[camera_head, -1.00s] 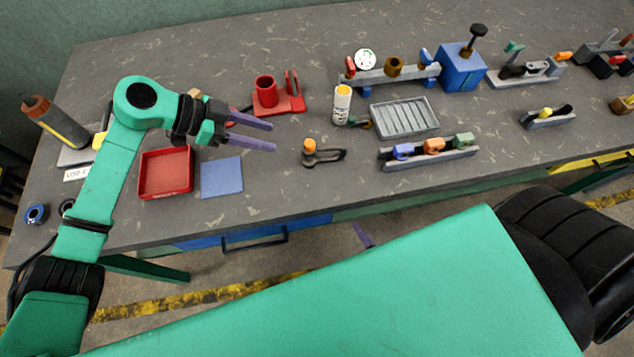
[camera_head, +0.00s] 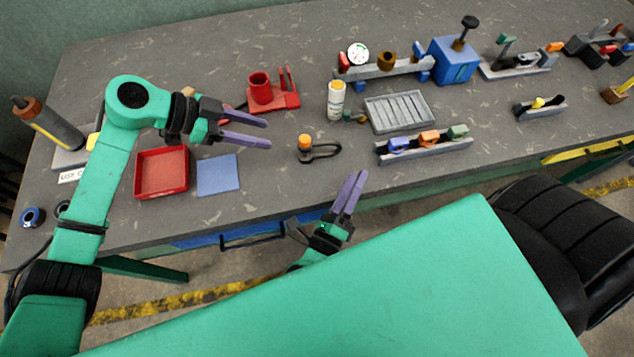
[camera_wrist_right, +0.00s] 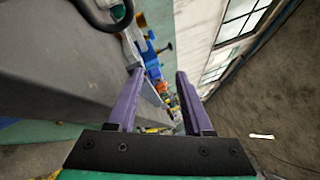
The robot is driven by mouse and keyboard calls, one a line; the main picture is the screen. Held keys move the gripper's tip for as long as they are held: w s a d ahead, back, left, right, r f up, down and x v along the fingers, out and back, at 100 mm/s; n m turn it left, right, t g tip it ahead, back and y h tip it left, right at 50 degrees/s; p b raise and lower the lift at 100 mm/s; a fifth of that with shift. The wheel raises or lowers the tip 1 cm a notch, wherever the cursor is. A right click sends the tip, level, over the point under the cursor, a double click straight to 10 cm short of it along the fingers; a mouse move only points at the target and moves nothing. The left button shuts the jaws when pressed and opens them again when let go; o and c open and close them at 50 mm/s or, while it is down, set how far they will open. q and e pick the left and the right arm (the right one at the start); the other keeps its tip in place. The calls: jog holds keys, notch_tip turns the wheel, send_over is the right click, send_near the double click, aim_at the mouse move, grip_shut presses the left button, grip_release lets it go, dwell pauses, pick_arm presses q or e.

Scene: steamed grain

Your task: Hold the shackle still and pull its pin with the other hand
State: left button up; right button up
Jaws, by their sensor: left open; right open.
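The shackle (camera_head: 326,151) is a dark loop lying on the bench top, with an orange-topped pin (camera_head: 305,141) at its left end. My left gripper (camera_head: 268,129) is open and empty above the bench, up and to the left of the shackle, its purple fingers pointing right. My right gripper (camera_head: 354,192) is open and empty at the bench's front edge, below and right of the shackle, fingers pointing up. In the right wrist view, the right gripper's fingers (camera_wrist_right: 155,100) stand apart with nothing between them. A dark loop, likely the shackle (camera_wrist_right: 100,18), shows at the top left there.
A red tray (camera_head: 137,176) and blue mat (camera_head: 218,175) lie left of the shackle. A white bottle (camera_head: 336,100), a grey slotted tray (camera_head: 399,112) and a rack of coloured blocks (camera_head: 425,148) stand to its right. The bench around the shackle is clear.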

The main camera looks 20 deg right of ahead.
jog(key=w+a+y, duration=0.1)
jog(key=a, duration=0.1)
jog(key=w+a+n+y, duration=0.1)
jog(key=a, duration=0.2)
jog(key=a+y, duration=0.1)
jog(key=a, duration=0.1)
jog(key=shift+w+a+n, duration=0.25)
jog(key=shift+w+n, duration=0.05)
jog(key=shift+w, duration=0.1)
jog(key=x, duration=1.4)
jog(key=shift+w+d+r, duration=0.1)
jog(key=shift+w, duration=0.1)
grip_shut()
